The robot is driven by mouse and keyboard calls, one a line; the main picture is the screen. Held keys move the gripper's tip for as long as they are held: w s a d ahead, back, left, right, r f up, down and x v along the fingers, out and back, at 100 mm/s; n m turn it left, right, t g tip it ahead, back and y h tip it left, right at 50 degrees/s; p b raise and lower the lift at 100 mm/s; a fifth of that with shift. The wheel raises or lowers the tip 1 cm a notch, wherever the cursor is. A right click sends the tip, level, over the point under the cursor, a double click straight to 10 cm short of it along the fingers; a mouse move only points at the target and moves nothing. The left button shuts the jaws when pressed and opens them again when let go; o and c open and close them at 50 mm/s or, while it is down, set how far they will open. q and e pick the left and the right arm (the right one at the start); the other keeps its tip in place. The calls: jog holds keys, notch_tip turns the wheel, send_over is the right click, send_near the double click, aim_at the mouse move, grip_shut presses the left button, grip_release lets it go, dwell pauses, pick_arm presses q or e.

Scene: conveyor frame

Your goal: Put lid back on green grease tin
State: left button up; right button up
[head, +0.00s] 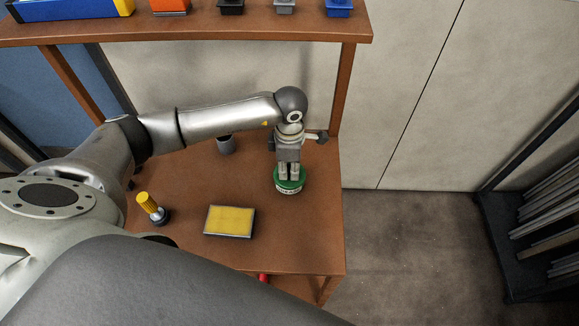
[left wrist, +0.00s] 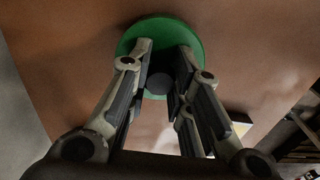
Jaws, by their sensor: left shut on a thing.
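The green grease tin (head: 290,190), with a pale label band on its side, stands upright near the right edge of the brown table. A round green lid (left wrist: 160,30) with a dark knob (left wrist: 159,83) fills the far part of the left wrist view. My left gripper (head: 289,177) points straight down over the tin and is shut on the lid's knob, with a finger on either side. In the head view the lid is at the tin's top; I cannot tell if it is fully seated. My right gripper is not in view.
A yellow pad in a dark frame (head: 230,221) lies front-left of the tin. A yellow-handled item (head: 150,205) is further left, and a grey cup (head: 226,146) stands behind. A shelf (head: 190,29) with bins is at the back. The table between the pad and tin is clear.

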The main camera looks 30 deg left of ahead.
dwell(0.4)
pick_arm(q)
jog(key=o, duration=1.4)
jog(key=shift+r+p, duration=1.95)
jog(key=shift+r, duration=1.55)
grip_shut()
jog(key=shift+f, duration=0.25)
